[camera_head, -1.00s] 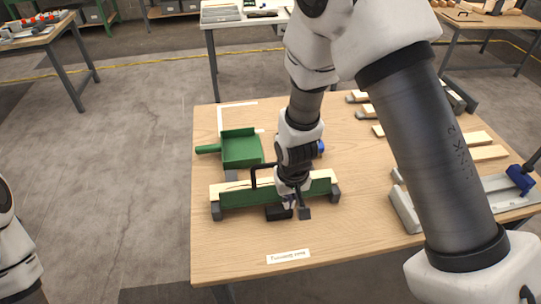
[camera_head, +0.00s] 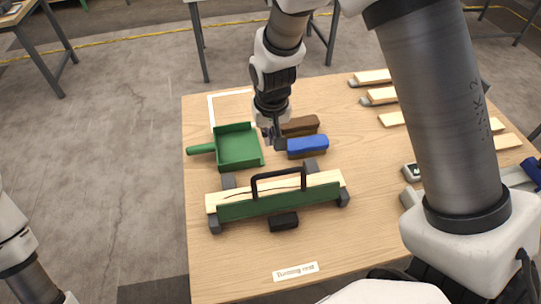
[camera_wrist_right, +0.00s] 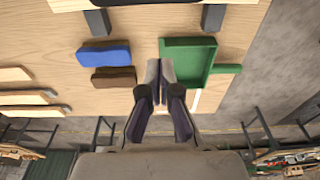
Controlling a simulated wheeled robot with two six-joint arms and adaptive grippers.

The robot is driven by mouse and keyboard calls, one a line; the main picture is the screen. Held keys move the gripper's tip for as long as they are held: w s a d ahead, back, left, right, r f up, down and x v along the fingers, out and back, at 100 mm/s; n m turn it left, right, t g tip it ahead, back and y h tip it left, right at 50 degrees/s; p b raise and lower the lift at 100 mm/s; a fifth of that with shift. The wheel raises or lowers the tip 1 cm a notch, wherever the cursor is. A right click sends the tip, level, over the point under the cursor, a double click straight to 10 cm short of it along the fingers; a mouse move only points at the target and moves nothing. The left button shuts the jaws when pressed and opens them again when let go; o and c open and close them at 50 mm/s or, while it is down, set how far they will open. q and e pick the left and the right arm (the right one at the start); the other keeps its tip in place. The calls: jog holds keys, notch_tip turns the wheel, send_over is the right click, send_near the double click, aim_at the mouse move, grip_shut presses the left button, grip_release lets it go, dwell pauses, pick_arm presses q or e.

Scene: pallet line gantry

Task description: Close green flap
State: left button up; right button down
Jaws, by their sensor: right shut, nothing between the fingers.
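The green flap (camera_head: 280,203) is a long narrow panel along the front of a pale wooden holder. It looks upright against the wood. A black handle (camera_head: 278,183) arches over the wood behind it, and a small black block (camera_head: 283,222) sits at its front middle. My right gripper (camera_head: 272,138) is behind the holder, apart from the flap, between the green dustpan and the brushes. In the right wrist view its fingers (camera_wrist_right: 158,78) are together and empty. Only a link of my left arm shows at lower left; its gripper is out of view.
A green dustpan (camera_head: 238,148) lies left of my right gripper. A blue brush (camera_head: 307,145) and a brown brush (camera_head: 300,125) lie close on its right. Wooden pieces (camera_head: 375,77) lie at the right. A label (camera_head: 296,271) marks the bare front of the table.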

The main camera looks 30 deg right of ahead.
notch_tip(320, 180, down, 9)
jog(key=w+p, duration=0.1)
jog(key=p, duration=0.1)
jog(key=s+b, duration=0.1)
jog(key=s+r+b, duration=0.1)
jog(key=s+b, duration=0.1)
jog(key=b, duration=0.1)
jog(key=shift+s+a+r, duration=0.25)
jog(key=shift+a, duration=0.05)
jog(key=shift+s, duration=0.1)
